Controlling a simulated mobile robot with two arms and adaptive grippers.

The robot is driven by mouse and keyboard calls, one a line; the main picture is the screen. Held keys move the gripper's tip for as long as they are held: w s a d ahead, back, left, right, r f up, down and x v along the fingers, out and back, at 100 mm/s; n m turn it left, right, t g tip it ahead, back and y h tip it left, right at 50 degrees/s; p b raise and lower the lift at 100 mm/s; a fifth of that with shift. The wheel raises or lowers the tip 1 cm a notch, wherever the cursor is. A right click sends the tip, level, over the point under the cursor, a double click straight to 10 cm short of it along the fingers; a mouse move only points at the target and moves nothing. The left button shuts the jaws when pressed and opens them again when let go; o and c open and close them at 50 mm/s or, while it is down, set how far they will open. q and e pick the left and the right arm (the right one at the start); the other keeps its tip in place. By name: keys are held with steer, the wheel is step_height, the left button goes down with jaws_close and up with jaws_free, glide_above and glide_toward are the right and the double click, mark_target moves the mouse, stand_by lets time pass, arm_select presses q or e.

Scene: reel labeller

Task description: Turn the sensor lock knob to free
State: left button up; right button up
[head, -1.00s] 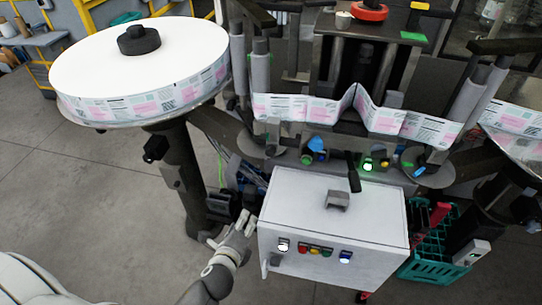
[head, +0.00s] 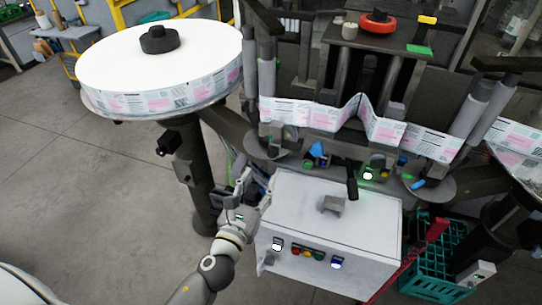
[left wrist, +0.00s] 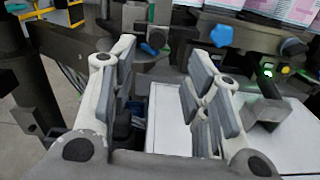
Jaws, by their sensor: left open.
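Several blue knobs show on the labeller below the label web; no readable marking tells which is the sensor lock knob. One blue knob (head: 317,149) is left of the green-lit sensor (head: 368,174), another blue knob (head: 418,183) is to its right. In the left wrist view a star-shaped blue knob (left wrist: 222,35) is beyond the right finger, and the green light (left wrist: 268,73) is farther right. My left gripper (head: 256,187) is open and empty at the left edge of the white control box, apart from the knobs; its fingers also show in the left wrist view (left wrist: 158,72). My right gripper is out of view.
The white control box (head: 330,225) with coloured buttons stands below the knobs. A black handle (head: 352,185) rises behind its top. A large label reel (head: 160,65) is on the left, and a teal crate (head: 435,265) on the right.

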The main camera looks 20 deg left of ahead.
mark_target(271, 155)
arm_select(q)
steer(key=w+p, duration=0.2)
steer(key=w, duration=0.7)
steer(key=shift+w, duration=0.6)
steer(key=shift+w+f, duration=0.1)
steer(key=shift+c, duration=0.2)
jaws_close()
